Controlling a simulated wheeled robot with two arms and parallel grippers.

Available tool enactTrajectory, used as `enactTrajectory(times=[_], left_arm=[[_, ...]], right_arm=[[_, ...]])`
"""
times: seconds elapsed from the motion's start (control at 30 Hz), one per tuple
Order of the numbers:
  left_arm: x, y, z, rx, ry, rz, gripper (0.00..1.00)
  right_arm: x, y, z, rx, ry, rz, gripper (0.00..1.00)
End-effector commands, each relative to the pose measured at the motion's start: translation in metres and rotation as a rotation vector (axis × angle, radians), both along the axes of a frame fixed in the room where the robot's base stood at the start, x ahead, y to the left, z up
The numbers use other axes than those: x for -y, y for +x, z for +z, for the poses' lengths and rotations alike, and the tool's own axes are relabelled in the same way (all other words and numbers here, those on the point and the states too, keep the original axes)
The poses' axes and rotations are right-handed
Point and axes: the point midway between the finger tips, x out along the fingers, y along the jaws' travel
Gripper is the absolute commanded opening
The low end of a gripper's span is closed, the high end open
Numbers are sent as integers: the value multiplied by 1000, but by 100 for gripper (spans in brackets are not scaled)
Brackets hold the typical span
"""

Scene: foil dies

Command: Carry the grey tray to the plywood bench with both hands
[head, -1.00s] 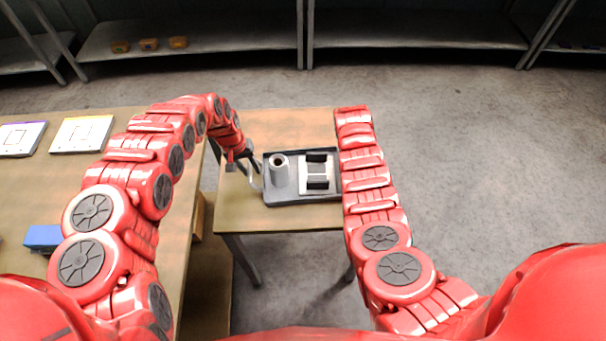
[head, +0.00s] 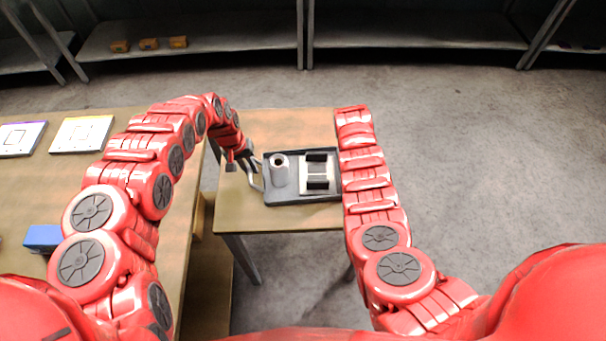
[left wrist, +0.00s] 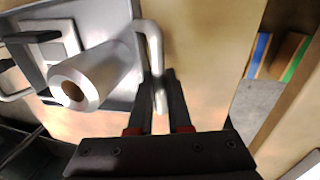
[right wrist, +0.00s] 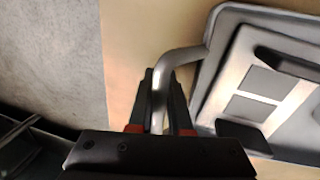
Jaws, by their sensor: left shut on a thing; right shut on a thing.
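The grey tray (head: 290,200) is level over the small plywood bench (head: 290,217), on its surface or very close to it; I cannot tell which. It carries a grey hollow cylinder (head: 278,176) and a pale plate with dark bars (head: 317,182). My left gripper (left wrist: 163,85) is shut on the tray's bent metal handle (left wrist: 150,42) at the left end. My right gripper (right wrist: 163,85) is shut on the opposite handle (right wrist: 180,57). In the head view my right arm hides the right gripper and the tray's right end.
A longer wooden table (head: 40,185) stands at the left, with two flat plates (head: 80,134) and a blue block (head: 43,237) on it. Shelves (head: 210,40) line the back, with small orange items (head: 148,44). The floor (head: 480,170) at the right is clear.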

Motion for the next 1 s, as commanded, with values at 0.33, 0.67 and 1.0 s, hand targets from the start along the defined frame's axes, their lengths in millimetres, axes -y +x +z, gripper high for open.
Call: enactTrajectory(times=[0.33, 0.67, 1.0], left_arm=[[0, 1, 1, 2, 0, 0, 0], [0, 1, 1, 2, -1, 0, 0], [0, 1, 19, 2, -1, 0, 0]], right_arm=[[0, 0, 0, 0, 1, 1, 0], [0, 0, 0, 0, 0, 1, 0], [-1, 0, 18, 1, 0, 0, 0]])
